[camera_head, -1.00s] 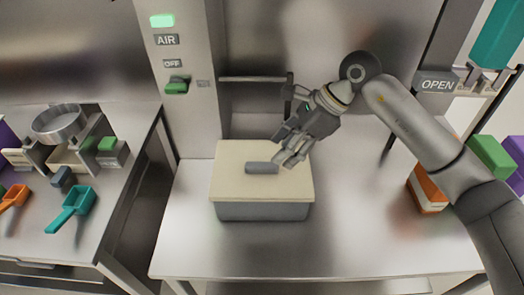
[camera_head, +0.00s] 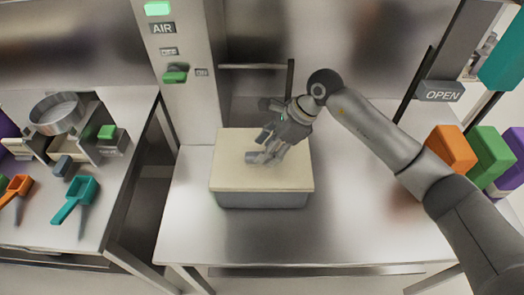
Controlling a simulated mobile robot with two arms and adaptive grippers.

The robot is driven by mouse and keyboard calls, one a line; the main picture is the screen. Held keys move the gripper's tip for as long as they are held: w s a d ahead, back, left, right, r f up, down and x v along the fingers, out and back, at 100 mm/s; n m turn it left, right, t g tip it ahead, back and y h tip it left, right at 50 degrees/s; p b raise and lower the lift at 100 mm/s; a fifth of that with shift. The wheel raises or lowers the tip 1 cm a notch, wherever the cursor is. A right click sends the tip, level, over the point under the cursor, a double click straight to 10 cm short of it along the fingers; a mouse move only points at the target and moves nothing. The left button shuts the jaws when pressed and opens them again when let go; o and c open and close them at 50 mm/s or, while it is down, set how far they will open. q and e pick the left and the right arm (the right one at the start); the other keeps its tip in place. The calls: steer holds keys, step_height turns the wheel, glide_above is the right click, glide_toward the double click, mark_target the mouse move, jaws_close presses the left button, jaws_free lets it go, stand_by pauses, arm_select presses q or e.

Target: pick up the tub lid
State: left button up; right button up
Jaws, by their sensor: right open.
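The tub lid (camera_head: 232,174) is cream coloured and lies flat on the grey tub (camera_head: 262,200) in the middle of the steel table. Its grey handle (camera_head: 253,158) is mostly hidden by my right gripper (camera_head: 262,150). My right gripper is open, low over the lid, with its fingers around or beside the handle. I cannot tell whether they touch it. The lid sits on the tub. My left gripper is not in view.
The steel table (camera_head: 350,225) is clear in front of the tub. Orange (camera_head: 451,148), green (camera_head: 490,155) and purple blocks stand at the right. A panel with a green switch (camera_head: 175,73) rises behind. The left counter holds a round pan (camera_head: 57,113) and scoops (camera_head: 76,198).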

steer(key=shift+a+f, duration=0.35)
steer(key=shift+f, duration=0.1)
steer(key=shift+a+f, duration=0.1)
steer(key=shift+f, duration=0.25)
steer(key=shift+c, duration=1.6)
jaws_close()
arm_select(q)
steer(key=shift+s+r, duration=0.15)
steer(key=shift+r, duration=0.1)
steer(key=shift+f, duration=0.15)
arm_select(e)
steer(key=shift+r, duration=0.2)
